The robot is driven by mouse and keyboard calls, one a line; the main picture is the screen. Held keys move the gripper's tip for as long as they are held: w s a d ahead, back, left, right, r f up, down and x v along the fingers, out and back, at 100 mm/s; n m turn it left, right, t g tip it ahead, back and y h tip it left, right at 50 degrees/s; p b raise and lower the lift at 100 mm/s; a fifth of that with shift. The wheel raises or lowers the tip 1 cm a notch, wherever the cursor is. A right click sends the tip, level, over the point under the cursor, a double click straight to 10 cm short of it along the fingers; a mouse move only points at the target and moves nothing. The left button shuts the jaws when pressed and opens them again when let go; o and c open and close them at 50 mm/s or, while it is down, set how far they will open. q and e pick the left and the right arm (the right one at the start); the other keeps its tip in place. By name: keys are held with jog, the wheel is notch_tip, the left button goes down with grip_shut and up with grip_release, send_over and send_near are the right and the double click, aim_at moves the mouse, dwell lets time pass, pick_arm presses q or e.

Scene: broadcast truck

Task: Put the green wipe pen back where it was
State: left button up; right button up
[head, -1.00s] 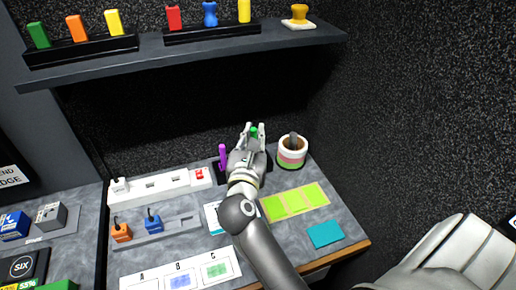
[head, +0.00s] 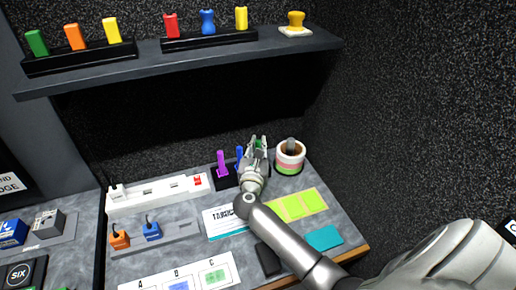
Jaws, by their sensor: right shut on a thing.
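My right gripper (head: 258,143) is at the back of the desk, shut on the green wipe pen (head: 259,144); only a small green part of the pen shows between its fingers. A black pen holder (head: 226,181) stands just left of the gripper. A purple pen (head: 221,163) and a blue pen (head: 239,157) stand upright in it. The holder's right part is hidden behind my gripper, so I cannot tell whether the green pen touches it or is inside it. My left gripper is not in view.
A white power strip (head: 158,192) lies to the left. Green notes (head: 298,205), a teal pad (head: 324,238) and a black item (head: 267,259) lie in front. A shelf (head: 190,58) overhangs the back.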

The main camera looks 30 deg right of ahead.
jog(key=shift+f, duration=0.25)
jog(key=shift+f, duration=0.15)
jog(key=o, duration=0.8)
